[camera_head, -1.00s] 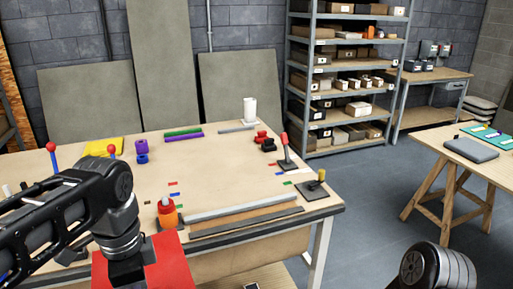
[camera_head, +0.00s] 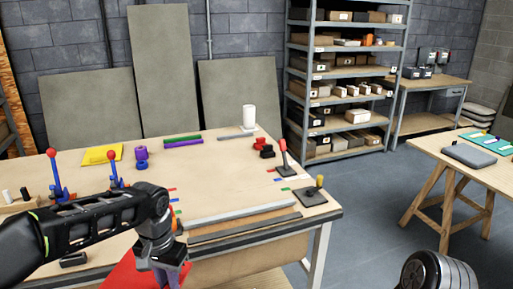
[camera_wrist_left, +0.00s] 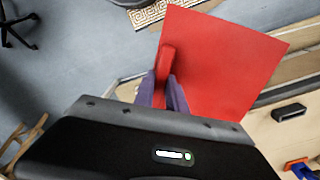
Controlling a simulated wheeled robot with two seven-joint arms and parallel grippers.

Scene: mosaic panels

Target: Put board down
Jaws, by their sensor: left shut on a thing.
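A flat red board (camera_head: 122,277) shows at the bottom of the head view, in front of the workbench's near edge and partly cut off. In the left wrist view the red board (camera_wrist_left: 225,60) is nearly whole, with a red raised grip piece (camera_wrist_left: 165,62) along its left side. My left gripper (camera_head: 168,276) is shut on the board; its purple-grey fingers (camera_wrist_left: 166,92) close around the red grip piece. The wrist view shows floor to the left of the board and bench to its right. I cannot tell whether the board touches anything. My right gripper is out of view.
The wooden workbench (camera_head: 110,225) carries two red-knobbed blue levers (camera_head: 56,180), a yellow sheet (camera_head: 101,154), a grey bar (camera_head: 240,214) and small coloured strips. A side table (camera_head: 490,165) stands right, shelving (camera_head: 345,85) behind. Floor (camera_head: 375,215) between them is clear.

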